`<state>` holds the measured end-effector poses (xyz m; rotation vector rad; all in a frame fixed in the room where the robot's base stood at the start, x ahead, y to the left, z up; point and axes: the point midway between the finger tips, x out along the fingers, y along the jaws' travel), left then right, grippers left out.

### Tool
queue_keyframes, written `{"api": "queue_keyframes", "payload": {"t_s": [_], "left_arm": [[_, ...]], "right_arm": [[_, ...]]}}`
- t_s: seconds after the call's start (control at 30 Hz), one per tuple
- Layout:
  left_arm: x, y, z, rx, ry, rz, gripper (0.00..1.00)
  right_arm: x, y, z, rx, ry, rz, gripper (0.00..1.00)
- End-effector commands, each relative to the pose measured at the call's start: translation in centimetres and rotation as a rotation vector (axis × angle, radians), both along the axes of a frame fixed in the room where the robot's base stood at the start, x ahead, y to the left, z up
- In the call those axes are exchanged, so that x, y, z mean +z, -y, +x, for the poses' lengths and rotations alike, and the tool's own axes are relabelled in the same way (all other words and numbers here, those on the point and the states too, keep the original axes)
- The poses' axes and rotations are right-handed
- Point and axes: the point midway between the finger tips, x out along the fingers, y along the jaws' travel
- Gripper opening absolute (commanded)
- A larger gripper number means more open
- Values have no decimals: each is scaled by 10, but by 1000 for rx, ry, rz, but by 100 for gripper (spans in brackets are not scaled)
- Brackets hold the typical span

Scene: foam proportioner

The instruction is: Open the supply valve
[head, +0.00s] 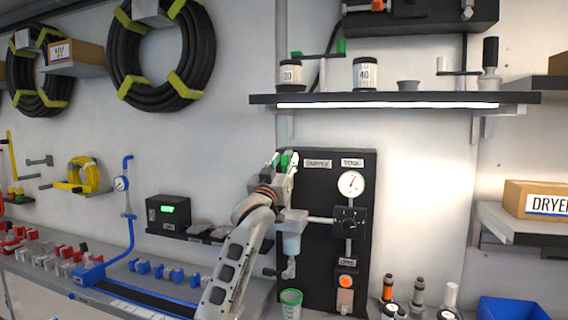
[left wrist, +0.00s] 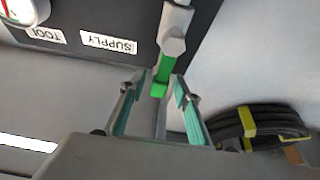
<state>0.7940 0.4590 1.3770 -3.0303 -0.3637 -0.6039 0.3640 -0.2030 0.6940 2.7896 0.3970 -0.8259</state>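The supply valve has a green lever handle (left wrist: 164,68) on a pale grey fitting, near the SUPPLY label (left wrist: 108,43) on the black panel (head: 325,235). In the left wrist view the fingers of my left gripper (left wrist: 158,92) are open, one on each side of the handle's green end. I cannot tell whether either finger touches it. In the head view my left gripper (head: 284,161) is at the panel's upper left corner, and the arm hides much of the valve. My right gripper is not in view.
A round gauge (head: 351,183), a black regulator (head: 349,221) and an orange button (head: 345,281) are on the panel. A lit shelf (head: 395,98) juts out above it. Black hose coils (head: 162,52) hang at upper left.

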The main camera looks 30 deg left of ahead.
Motion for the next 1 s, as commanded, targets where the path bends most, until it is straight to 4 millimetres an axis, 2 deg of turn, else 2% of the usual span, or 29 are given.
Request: {"api": "queue_keyframes", "payload": {"t_s": [0.13,0.27,0.7,0.83,1.0], "left_arm": [[-3,1,-5,0,0,0,32],[-9,5,-18,0,0,0,32],[-39,23,-90,-1,-1,0,32],[-44,25,-102,0,-1,0,32],[-46,26,-108,1,0,0,32]], "right_arm": [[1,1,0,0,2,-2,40],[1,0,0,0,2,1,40],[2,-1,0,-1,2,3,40],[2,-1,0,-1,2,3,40],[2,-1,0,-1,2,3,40]]}}
